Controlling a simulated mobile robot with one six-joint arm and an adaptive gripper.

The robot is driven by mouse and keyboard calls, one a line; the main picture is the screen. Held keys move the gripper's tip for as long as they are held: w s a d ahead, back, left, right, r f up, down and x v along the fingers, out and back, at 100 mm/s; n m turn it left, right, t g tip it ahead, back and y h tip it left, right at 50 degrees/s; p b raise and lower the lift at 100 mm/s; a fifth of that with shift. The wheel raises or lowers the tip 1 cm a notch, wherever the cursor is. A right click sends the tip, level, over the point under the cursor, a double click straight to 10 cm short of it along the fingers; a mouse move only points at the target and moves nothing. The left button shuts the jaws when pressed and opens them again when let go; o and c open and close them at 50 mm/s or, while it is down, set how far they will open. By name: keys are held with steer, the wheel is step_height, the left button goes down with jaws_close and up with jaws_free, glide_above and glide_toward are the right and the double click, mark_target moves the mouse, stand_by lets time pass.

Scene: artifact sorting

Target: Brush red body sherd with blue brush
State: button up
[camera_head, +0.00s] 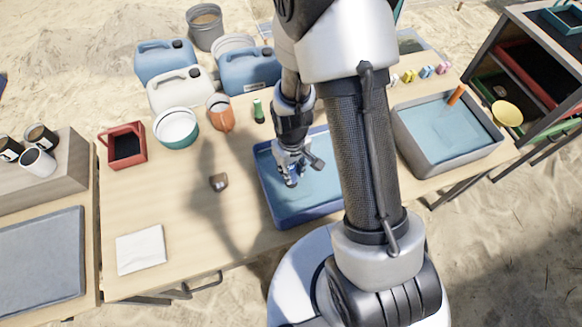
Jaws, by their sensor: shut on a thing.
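A small brown sherd (218,182) lies on the bare wooden table left of the tray, apart from my gripper. I cannot tell whether it is the red body sherd. I cannot make out a blue brush clearly.
A grey water tub (400,138) with an orange handle (456,95) in it stands at right. A white cloth (140,250) lies front left.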

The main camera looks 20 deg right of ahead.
steer(key=shift+r+p, duration=3.55)
steer(key=shift+r, duration=1)
steer(key=shift+w, duration=0.1)
